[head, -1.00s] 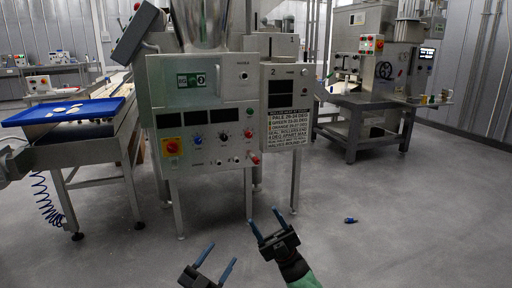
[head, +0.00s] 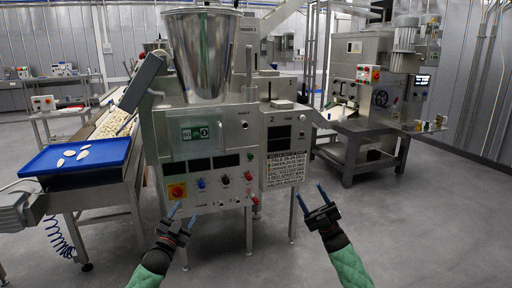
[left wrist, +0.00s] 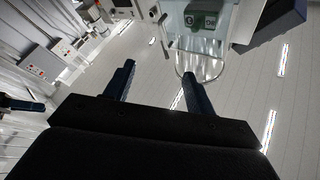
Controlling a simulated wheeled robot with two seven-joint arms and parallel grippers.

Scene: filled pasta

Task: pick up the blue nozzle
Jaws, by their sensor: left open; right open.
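I cannot make out a blue nozzle for certain now. The small blue piece that lay on the floor at lower right a second ago does not show; my right arm or the lower picture edge may hide it. Small coloured items (head: 430,126), some bluish, sit on a shelf of the right-hand machine, too small to identify. My left gripper (head: 184,212) is open and empty in front of the control panel. Its two spread fingers also show in the left wrist view (left wrist: 158,72). My right gripper (head: 311,191) is open and empty, to the right of the panel.
A filling machine (head: 218,150) with a steel hopper stands ahead. A blue tray (head: 62,166) with pale flat pieces is on the conveyor at left. A second machine (head: 372,70) on a steel table stands at right. Open grey floor (head: 430,215) lies at right.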

